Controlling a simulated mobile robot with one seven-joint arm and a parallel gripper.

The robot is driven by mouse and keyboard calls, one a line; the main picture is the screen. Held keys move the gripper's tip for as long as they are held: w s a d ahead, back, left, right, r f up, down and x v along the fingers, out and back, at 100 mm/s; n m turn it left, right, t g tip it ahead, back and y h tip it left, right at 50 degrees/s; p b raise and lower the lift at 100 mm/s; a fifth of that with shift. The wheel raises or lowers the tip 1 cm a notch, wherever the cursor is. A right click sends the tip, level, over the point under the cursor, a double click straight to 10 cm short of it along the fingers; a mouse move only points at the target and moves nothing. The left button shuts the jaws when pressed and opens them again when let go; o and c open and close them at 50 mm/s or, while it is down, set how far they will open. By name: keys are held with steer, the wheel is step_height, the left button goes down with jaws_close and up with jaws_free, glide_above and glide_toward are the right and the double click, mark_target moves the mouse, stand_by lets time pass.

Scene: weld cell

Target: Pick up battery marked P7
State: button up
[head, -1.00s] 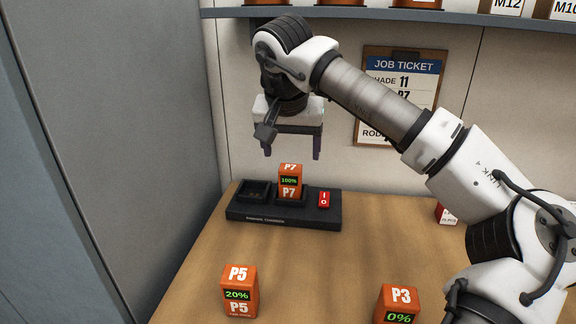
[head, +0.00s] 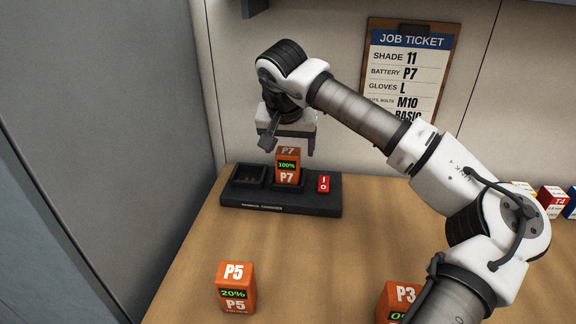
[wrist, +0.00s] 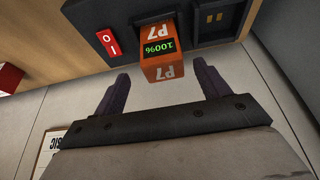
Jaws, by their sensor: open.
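The orange battery marked P7 (head: 287,166) stands upright in a bay of the black charger (head: 322,203) on the wooden bench. Its green display reads 100%. My gripper (head: 289,146) is just above and behind the battery in the head view, pointing down. In the wrist view my gripper (wrist: 160,85) is open and empty, with the P7 battery (wrist: 162,58) showing beyond and roughly between its two dark fingers. I cannot see contact between fingers and battery.
A red switch (head: 323,183) sits on the charger beside P7, and the charger's left bay (head: 249,176) is empty. Battery P5 (head: 235,287) and battery P3 (head: 398,300) stand nearer the front. Small boxes (head: 552,201) are at right. A job ticket (head: 407,75) hangs behind.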

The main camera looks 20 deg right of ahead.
mark_target(288, 153)
steer(key=x, duration=0.2)
steer(key=p+x, duration=0.1)
steer(key=x, duration=0.2)
steer(key=shift+a, duration=0.25)
steer(key=c, duration=1.4)
